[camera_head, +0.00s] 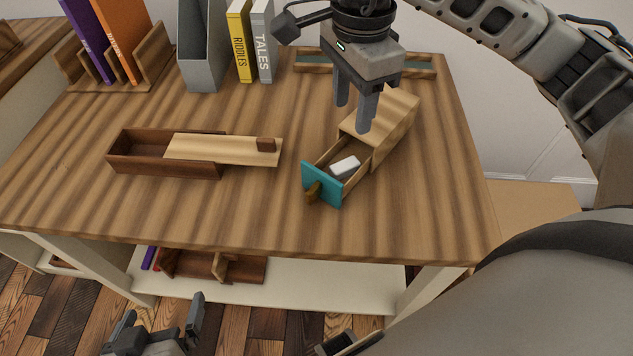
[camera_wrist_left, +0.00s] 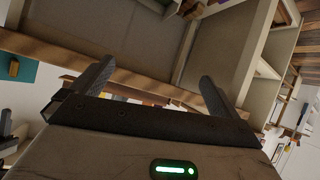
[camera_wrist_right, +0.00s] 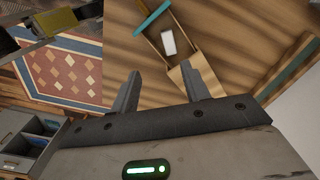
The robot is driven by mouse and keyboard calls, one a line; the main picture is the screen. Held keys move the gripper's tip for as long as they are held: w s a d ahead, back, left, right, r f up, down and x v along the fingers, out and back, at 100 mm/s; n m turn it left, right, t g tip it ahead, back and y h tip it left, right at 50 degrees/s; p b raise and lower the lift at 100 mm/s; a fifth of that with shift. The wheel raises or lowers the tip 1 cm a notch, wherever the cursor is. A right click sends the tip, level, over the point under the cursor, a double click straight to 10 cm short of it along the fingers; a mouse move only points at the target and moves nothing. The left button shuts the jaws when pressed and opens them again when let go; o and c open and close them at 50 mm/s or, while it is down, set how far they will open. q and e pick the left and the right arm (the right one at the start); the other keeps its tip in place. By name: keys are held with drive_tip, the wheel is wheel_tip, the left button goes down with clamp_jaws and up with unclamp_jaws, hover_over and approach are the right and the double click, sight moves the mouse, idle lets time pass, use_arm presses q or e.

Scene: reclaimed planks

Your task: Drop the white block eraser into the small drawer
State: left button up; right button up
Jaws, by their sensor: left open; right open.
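The white block eraser (camera_head: 345,166) lies inside the small drawer (camera_head: 322,184), which has a teal front and a wooden knob and is pulled out of its light wooden box (camera_head: 383,125) on the table. The right wrist view also shows the eraser (camera_wrist_right: 168,42) in the open drawer (camera_wrist_right: 153,17). My right gripper (camera_head: 354,115) is open and empty, above the drawer and its box. My left gripper (camera_head: 160,325) is open and empty, low in front of the table, below its top.
A dark wooden box (camera_head: 165,155) with a partly slid light lid (camera_head: 225,149) lies left of the drawer. Books (camera_head: 262,40), a grey file holder (camera_head: 201,45) and a wooden book rack (camera_head: 115,55) stand at the back. A shallow tray (camera_head: 420,68) lies at the back right. The table's front is clear.

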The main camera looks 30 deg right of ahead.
use_arm(q)
drive_tip(key=shift+r+p, duration=0.3)
drive_tip(key=shift+p, duration=0.45)
use_arm(e)
wheel_tip(320, 180, up, 7)
use_arm(q)
drive_tip(key=shift+a+f, duration=0.1)
use_arm(e)
drive_tip(key=shift+f, duration=0.1)
